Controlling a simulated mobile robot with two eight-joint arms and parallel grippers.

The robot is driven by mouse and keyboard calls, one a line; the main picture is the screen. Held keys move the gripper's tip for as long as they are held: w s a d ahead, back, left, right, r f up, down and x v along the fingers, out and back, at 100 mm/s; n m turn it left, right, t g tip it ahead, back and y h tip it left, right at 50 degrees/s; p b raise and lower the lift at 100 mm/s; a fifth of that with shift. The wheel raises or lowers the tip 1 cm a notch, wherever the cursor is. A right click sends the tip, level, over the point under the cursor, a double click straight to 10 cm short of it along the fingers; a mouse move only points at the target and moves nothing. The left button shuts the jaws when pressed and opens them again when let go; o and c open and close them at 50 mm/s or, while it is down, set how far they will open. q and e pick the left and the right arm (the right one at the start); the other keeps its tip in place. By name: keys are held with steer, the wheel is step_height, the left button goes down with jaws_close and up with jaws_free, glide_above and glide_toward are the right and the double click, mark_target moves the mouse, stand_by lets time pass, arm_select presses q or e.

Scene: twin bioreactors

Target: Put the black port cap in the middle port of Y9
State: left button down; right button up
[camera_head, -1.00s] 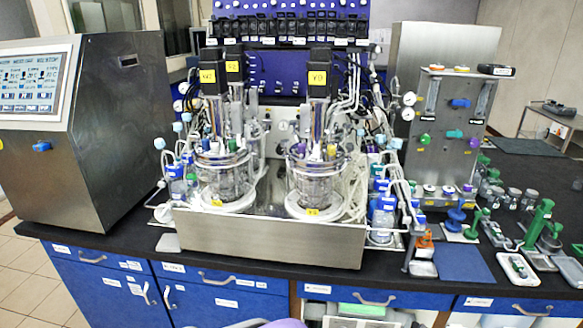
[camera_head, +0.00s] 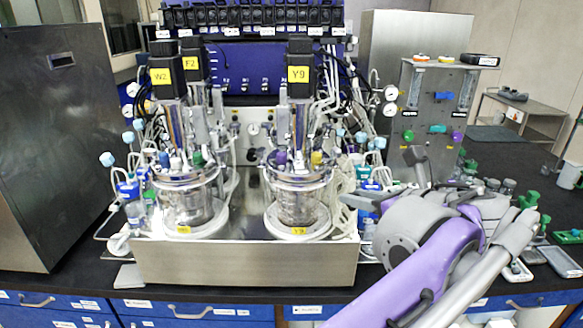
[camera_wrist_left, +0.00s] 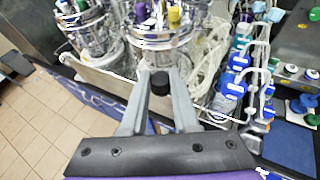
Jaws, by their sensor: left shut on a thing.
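My left gripper (camera_head: 417,160) shows only in part in the head view, beyond my purple and grey arm, right of reactor Y9 (camera_head: 297,207). In the left wrist view my left gripper (camera_wrist_left: 160,78) is shut on the small round black port cap (camera_wrist_left: 160,84), held between its grey fingertips. Y9 (camera_wrist_left: 160,57) stands just beyond the fingertips there, and the cap is apart from it. Y9's lid (camera_head: 297,175) carries a purple cap (camera_head: 280,158) and a yellow cap (camera_head: 316,158). Its middle port is too small to make out. My right gripper is not in view.
The twin reactor W2 (camera_head: 187,208) stands left of Y9 on the same steel tray (camera_head: 245,265). Loose tubing (camera_head: 345,190) and bottles (camera_wrist_left: 228,92) crowd Y9's right side. A tall panel (camera_head: 440,110) stands behind my arm. Small trays (camera_head: 558,260) lie at the right.

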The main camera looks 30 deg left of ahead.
arm_select(q)
steer(key=w+a, duration=0.2)
steer(key=a, duration=0.3)
steer(key=w+a+r+p, duration=0.1)
steer(key=w+a, duration=0.2)
steer(key=a, duration=0.3)
steer(key=w+a+r, duration=0.1)
steer(key=w+a, duration=0.1)
steer(key=a, duration=0.3)
steer(key=shift+w+a, duration=0.25)
steer(key=shift+d+f+g, duration=0.1)
steer(key=shift+f+g, duration=0.2)
steer(key=shift+f, duration=0.6)
steer(key=c, duration=0.7)
jaws_free()
steer(key=shift+o, duration=0.2)
